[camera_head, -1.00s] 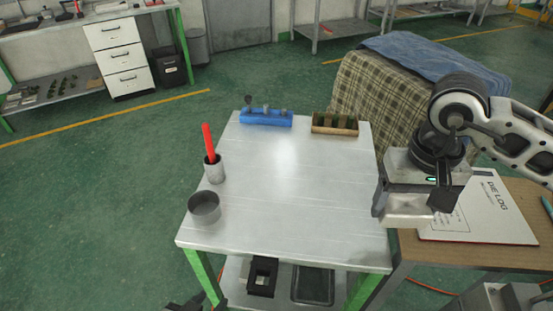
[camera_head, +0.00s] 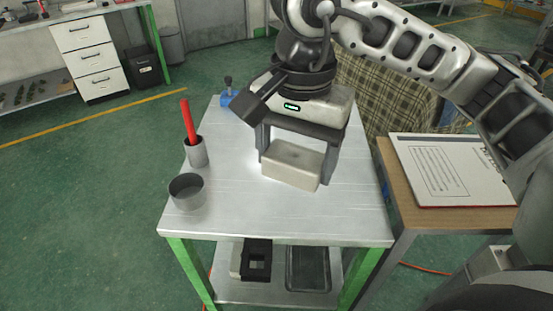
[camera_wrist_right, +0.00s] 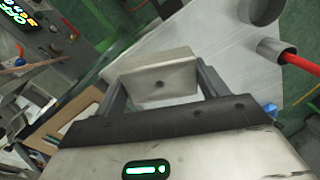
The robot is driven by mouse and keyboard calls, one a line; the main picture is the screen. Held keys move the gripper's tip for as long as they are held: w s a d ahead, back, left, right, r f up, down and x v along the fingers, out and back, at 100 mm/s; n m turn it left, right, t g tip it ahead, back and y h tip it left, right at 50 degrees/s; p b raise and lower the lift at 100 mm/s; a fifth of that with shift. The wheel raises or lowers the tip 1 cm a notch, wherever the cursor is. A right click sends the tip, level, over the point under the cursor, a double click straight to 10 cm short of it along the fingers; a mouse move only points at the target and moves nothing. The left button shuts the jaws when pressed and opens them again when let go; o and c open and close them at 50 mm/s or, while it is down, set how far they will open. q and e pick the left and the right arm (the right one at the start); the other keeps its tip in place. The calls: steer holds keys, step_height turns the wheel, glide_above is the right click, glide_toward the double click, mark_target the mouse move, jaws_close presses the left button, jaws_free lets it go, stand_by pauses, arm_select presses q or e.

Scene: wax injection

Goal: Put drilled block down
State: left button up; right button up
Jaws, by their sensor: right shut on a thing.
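The drilled block (camera_head: 291,164) is a pale grey metal box shape, held over the middle right of the metal table (camera_head: 250,215). My right gripper (camera_head: 294,154) is shut on it, with one dark finger at each side. My left gripper is not in view.
A grey cup (camera_head: 197,152) with a red stick and a round grey bowl (camera_head: 187,191) stand on the table's left side. A blue holder (camera_head: 228,97) is partly hidden behind my right gripper. The tabletop's front is clear. A clipboard (camera_head: 450,170) lies on the wooden table at right.

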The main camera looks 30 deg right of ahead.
steer(key=s+m, duration=0.1)
steer(key=s+m+b, duration=0.1)
steer(key=m, duration=0.2)
steer(key=shift+s+d+r+b, duration=0.25)
steer(key=shift+s+b, duration=0.05)
steer(key=shift+s, duration=0.1)
steer(key=shift+d+m, duration=0.1)
steer(key=shift+m, duration=0.2)
steer(key=w+d+f, duration=0.2)
steer(key=w, duration=0.1)
steer(key=w+d+f, duration=0.2)
steer(key=w+f, duration=0.1)
steer(key=w, duration=0.1)
steer(key=w+d+f, duration=0.2)
steer(key=w+f, duration=0.1)
steer(key=shift+w+d, duration=0.2)
steer(key=shift+w+d+f, duration=0.2)
steer(key=shift+w+f, duration=0.15)
steer(key=shift+f, duration=0.05)
steer(key=f, duration=0.3)
steer(key=shift+w+d+f, duration=0.1)
steer(key=shift+w+d, duration=0.1)
steer(key=shift+w, duration=0.05)
steer(key=shift+f, duration=0.35)
